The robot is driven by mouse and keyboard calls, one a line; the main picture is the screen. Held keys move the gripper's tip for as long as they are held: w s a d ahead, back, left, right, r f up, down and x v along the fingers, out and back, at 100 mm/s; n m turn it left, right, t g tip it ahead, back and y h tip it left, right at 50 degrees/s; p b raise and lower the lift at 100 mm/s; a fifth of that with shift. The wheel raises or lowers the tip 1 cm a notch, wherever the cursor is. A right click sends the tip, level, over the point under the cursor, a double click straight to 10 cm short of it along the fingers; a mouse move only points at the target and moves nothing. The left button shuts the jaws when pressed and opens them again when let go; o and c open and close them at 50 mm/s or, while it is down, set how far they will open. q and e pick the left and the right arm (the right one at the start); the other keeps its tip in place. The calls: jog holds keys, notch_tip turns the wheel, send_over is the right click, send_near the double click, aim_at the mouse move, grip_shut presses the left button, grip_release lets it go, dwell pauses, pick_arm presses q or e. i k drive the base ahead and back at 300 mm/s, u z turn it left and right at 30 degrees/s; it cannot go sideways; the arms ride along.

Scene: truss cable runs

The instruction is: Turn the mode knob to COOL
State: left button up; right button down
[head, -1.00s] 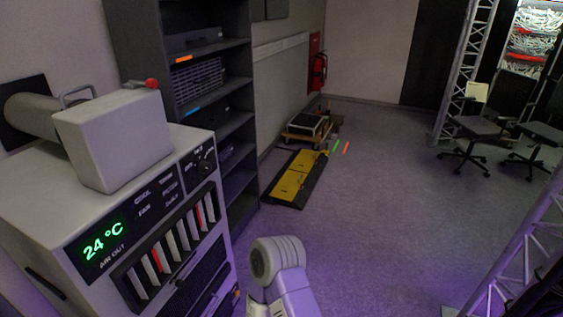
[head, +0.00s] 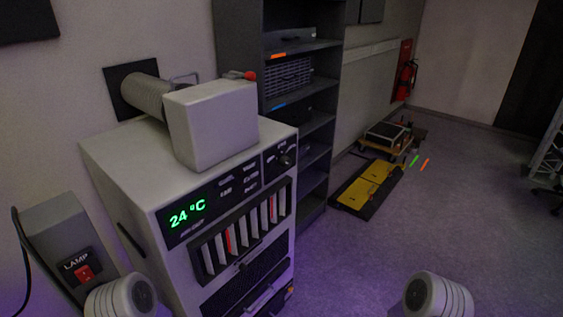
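A light grey air-conditioner unit (head: 130,165) stands at the left centre in the head view. Its black panel shows a green "24 °C" display (head: 187,213) with small mode words beside it, too blurred to read here. A dark round knob (head: 286,160) sits at the panel's right end; I cannot tell which word it points to. Neither gripper is in view. Only rounded white links of my arms show at the bottom edge, apart from the knob.
A grey box with a red LAMP switch (head: 84,272) stands left of the unit. A grey duct box (head: 212,125) sits on top. A dark shelf rack (head: 323,100) stands behind to the right.

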aim_at(285, 162)
jog(key=z, duration=1.55)
jog(key=i, duration=0.9)
jog(key=u, duration=2.55)
